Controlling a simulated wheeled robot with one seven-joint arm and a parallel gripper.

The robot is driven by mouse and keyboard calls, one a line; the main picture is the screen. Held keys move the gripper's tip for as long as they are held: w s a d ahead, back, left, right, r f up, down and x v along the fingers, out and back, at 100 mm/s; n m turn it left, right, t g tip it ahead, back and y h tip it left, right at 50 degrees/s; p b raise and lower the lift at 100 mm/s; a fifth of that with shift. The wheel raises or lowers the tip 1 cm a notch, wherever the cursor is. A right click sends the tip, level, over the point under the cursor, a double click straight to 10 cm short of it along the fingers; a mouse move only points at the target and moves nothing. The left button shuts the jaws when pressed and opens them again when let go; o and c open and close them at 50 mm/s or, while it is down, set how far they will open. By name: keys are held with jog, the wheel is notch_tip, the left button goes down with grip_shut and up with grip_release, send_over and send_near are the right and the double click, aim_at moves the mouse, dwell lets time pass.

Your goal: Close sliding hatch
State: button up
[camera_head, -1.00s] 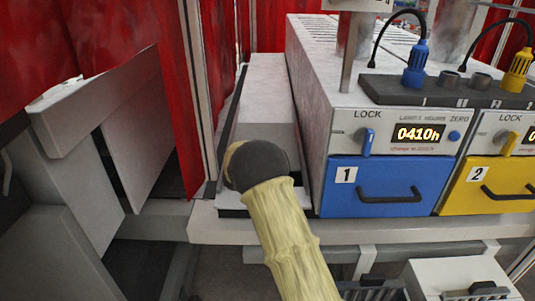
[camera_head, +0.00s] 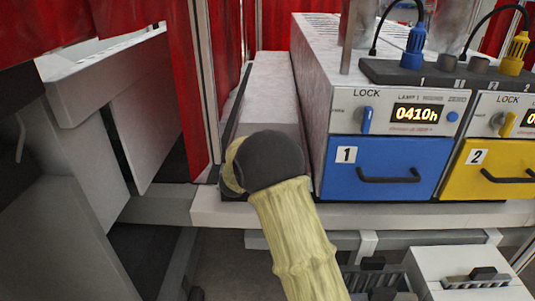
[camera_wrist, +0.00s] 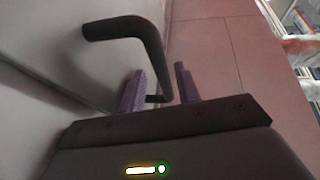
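In the wrist view, a dark bent handle (camera_wrist: 128,27) stands out from a pale grey panel (camera_wrist: 45,50), which seems to be the sliding hatch. My gripper (camera_wrist: 160,88) has two purple fingers, spread apart. The lower leg of the handle runs down toward the gap between them; I cannot tell whether either finger touches it. In the head view, a thin hooked handle (camera_head: 20,138) shows at the left edge on a grey panel (camera_head: 80,150). My gripper does not show there, only my yellow-sleeved arm with its dark round joint.
A machine with a blue drawer (camera_head: 385,168) and a yellow drawer (camera_head: 490,172) stands at right on a pale ledge (camera_head: 400,215). Red curtains (camera_head: 130,15) hang behind. A white box (camera_head: 470,270) sits low at right. Tiled floor (camera_wrist: 215,40) shows in the wrist view.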

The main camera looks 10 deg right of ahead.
jog(key=shift+r, duration=0.1)
jog(key=b+v, duration=0.2)
jog(key=v, duration=1.5)
jog(key=shift+b, duration=0.3)
jog(key=shift+s, duration=0.1)
jog(key=s+d+f+n+g+y+p, duration=0.1)
jog(key=s+d+n+g+y+p, duration=0.3)
jog(key=s+n, duration=0.7)
jog(key=s+d+f+n+g+y+p, duration=0.2)
jog(key=s+d+n+g+y+p, duration=0.3)
jog(key=s+d+n, duration=0.3)
jog(key=s+n+g, duration=0.1)
jog(key=s+n, duration=0.3)
jog(key=shift+f+n+g, duration=0.3)
jog(key=shift+f+n, duration=0.05)
jog(key=shift+n, duration=0.05)
